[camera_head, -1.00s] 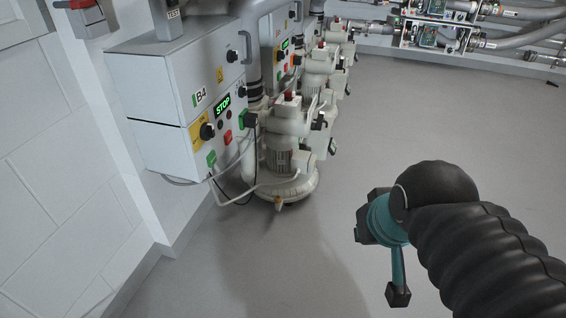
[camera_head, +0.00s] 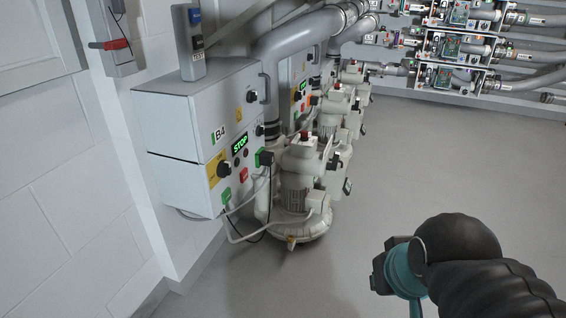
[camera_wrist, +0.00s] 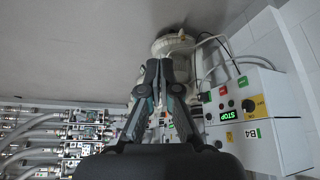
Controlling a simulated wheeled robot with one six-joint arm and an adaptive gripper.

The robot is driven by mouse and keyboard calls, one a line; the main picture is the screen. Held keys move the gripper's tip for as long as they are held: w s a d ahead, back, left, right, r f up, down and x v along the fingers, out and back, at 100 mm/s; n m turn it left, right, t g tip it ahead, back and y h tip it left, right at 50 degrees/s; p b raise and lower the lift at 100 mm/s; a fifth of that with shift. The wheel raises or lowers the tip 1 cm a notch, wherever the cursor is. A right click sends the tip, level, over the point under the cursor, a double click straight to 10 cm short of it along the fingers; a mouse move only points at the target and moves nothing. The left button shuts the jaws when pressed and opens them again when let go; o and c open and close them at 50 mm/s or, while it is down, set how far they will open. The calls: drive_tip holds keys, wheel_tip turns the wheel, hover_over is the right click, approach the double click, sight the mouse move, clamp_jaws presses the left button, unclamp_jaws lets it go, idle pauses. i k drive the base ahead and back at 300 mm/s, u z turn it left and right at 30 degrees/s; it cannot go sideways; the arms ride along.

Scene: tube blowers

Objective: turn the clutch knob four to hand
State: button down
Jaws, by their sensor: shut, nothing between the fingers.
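The grey control box B4 (camera_head: 180,110) hangs on the wall at the left, its green display reading STOP. A black rotary knob (camera_head: 223,170) sits on a yellow plate on its front, and a smaller black knob (camera_head: 260,130) is higher up; I cannot tell which is the clutch knob. The box (camera_wrist: 265,147) appears upside down in the wrist view, with the yellow-plate knob (camera_wrist: 248,105). My gripper (camera_wrist: 158,68) is shut and empty, apart from the box. In the head view only my wrist shows clearly; the fingers cannot be made out.
A cream blower (camera_head: 295,195) stands on the floor beside the box, with more blowers and boxes behind. Thick grey pipes (camera_head: 305,35) run above. A pipe and valve rack (camera_head: 460,50) lines the back wall. The floor (camera_head: 440,150) at the right is clear.

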sight(305, 136)
drive_tip(key=z, duration=0.6)
drive_tip(key=i, duration=1.25)
drive_tip(key=u, duration=0.6)
